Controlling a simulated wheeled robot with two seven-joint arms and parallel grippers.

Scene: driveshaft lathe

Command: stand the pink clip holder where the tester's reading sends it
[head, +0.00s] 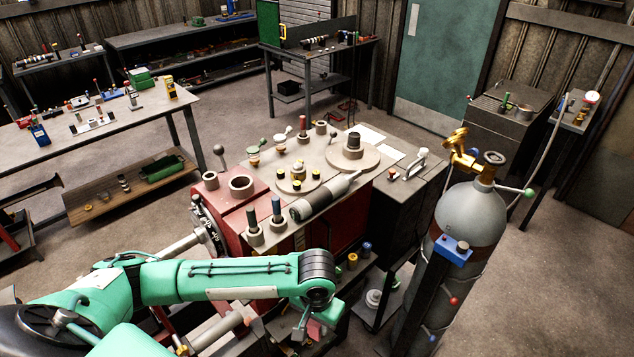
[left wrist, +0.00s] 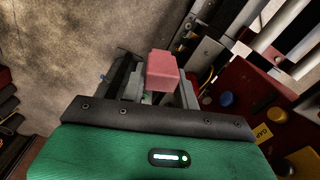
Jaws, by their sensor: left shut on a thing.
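The pink clip holder (left wrist: 163,70) is a small pink block held between the two fingers of my left gripper (left wrist: 160,88) in the left wrist view. In the head view the pink holder (head: 316,330) shows low in the middle, partly hidden by my left gripper (head: 306,328) and wrist. The gripper is shut on it, in front of the red lathe (head: 335,232). I cannot make out a tester or any reading. My right gripper is not in view.
Posts, collars and a shaft crowd the lathe's top. A grey gas cylinder (head: 470,215) stands to the right. A bench (head: 70,160) with small tools is at the left. In the wrist view, a red panel (left wrist: 240,90) with buttons is at the right. Open floor lies behind the lathe.

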